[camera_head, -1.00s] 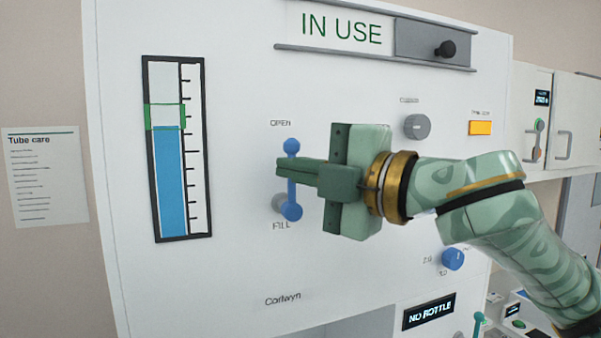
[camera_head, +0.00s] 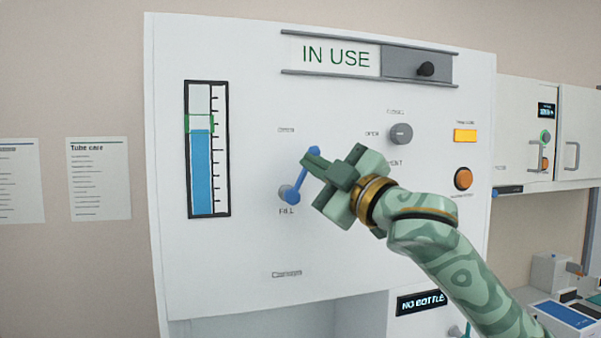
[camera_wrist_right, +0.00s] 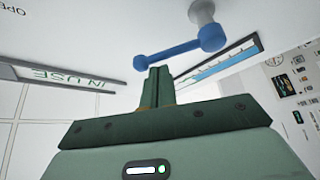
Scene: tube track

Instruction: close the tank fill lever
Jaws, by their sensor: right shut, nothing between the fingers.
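The blue fill lever (camera_head: 302,176) is on the white panel above the FILL label. Its pivot is at the lower left and its knob end points up and to the right, tilted away from the OPEN label. My right gripper (camera_head: 306,163) is shut and empty, with its fingertips at the lever's upper part, beside the knob. In the right wrist view, the lever (camera_wrist_right: 180,51) lies across just beyond the shut fingers (camera_wrist_right: 160,70); whether they touch is hard to tell. My left gripper is not in view.
A level gauge (camera_head: 222,206) at the left shows blue liquid up to within the green band. A grey knob (camera_head: 401,134), a yellow button (camera_head: 465,135) and an orange button (camera_head: 463,179) are to the right. An IN USE sign (camera_head: 335,56) is above.

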